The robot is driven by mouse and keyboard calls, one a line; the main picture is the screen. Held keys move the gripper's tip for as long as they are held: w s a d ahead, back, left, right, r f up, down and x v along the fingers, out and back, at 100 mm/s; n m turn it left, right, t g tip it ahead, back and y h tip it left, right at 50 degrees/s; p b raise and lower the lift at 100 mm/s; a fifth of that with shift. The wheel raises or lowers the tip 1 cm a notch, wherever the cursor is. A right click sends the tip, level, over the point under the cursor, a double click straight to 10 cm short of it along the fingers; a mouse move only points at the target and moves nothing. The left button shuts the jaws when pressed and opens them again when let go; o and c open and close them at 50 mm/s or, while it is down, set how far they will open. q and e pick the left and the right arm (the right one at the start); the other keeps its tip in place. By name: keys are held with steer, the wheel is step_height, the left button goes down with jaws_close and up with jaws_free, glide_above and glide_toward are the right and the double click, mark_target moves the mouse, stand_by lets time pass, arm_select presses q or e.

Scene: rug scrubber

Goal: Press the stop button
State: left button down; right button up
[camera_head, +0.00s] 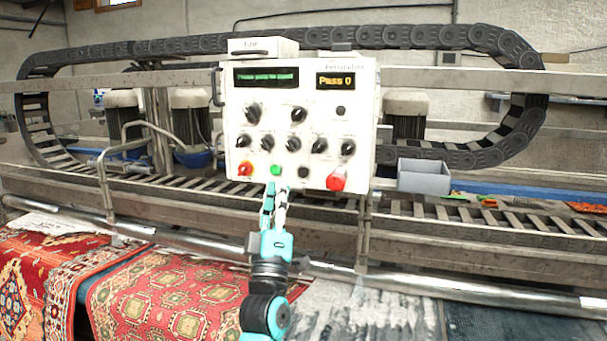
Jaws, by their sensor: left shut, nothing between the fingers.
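A white control panel (300,125) stands upright in the middle of the view, with two lit displays and several black knobs. Along its lower edge are a red-orange button (245,168) at the left, a green button (276,170), a black button (303,172) and a large red button (336,181) at the right. I cannot read which is labelled stop. My left gripper (274,190) is shut and empty, pointing up with its tips just below the green button. I cannot tell whether the tips touch the panel. My right gripper is out of view.
The rug scrubber's rails and black cable chain (440,38) run behind the panel. A grey bin (424,177) sits right of it. A metal roller (450,291) crosses in front. Patterned red rugs (170,300) lie at the lower left.

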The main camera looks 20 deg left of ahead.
mark_target(304, 173)
arm_select(q)
steer(key=shift+w+d+b, duration=0.15)
steer(key=shift+w+b, duration=1.25)
steer(key=shift+w, duration=2.95)
steer(key=shift+w, duration=0.1)
steer(key=shift+w, duration=0.35)
